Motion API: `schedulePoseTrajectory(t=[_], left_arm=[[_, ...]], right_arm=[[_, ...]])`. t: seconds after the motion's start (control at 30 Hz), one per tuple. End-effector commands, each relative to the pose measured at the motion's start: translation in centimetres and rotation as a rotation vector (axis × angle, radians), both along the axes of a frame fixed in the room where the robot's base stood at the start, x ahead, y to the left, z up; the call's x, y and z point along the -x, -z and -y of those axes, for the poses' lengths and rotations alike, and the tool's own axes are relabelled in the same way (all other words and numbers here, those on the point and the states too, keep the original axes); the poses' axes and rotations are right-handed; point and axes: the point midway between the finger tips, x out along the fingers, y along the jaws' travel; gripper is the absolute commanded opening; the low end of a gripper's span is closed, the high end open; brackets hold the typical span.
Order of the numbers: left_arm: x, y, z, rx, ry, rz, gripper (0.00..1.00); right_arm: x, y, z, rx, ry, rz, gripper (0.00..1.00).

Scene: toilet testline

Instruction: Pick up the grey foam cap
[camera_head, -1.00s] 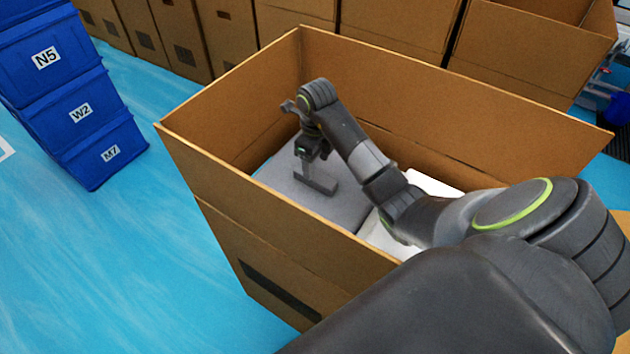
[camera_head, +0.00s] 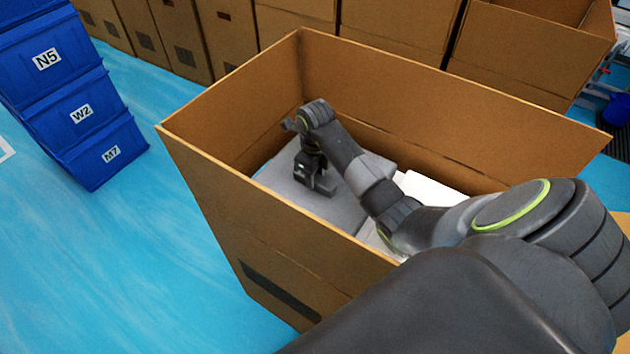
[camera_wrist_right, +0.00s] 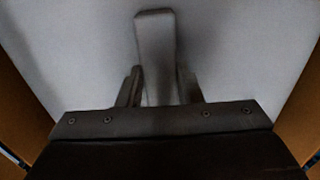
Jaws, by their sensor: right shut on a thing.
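The grey foam cap (camera_head: 285,190) lies flat inside the open cardboard box (camera_head: 215,175), in its left part. My right gripper (camera_head: 317,186) reaches down into the box at the foam cap. In the right wrist view, the two dark fingers of this gripper (camera_wrist_right: 157,88) stand on either side of a raised grey ridge (camera_wrist_right: 154,45) of the cap and are shut on it. My right arm hides part of the cap in the head view. My left gripper does not show.
A white item (camera_head: 430,190) lies in the right part of the box, beside the cap. The box walls rise high around my gripper. Blue bins (camera_head: 85,125) with labels stand at the left. More cardboard boxes (camera_head: 400,30) line the back. Blue floor (camera_head: 110,255) is clear at left.

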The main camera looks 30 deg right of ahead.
Motion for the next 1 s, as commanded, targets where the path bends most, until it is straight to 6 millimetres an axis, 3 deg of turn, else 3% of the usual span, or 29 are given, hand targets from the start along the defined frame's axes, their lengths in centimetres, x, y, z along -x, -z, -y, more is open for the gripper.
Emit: schedulePoseTrajectory(t=[0.37,0.47,0.63,0.77,1.0], left_arm=[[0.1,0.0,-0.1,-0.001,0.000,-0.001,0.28],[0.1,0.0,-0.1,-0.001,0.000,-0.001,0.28],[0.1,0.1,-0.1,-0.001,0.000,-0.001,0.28],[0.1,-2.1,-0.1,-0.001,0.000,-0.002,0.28],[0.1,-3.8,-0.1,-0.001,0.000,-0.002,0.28]], right_arm=[[-0.1,-0.4,0.0,0.001,0.000,0.003,0.00],[-0.1,-1.5,0.1,0.002,-0.001,0.005,0.00],[-0.2,-5.2,0.1,0.002,-0.002,0.007,0.00],[-0.1,-8.2,0.0,0.001,0.000,0.003,0.00],[0.0,-9.9,0.0,0.001,0.000,0.000,0.00]])
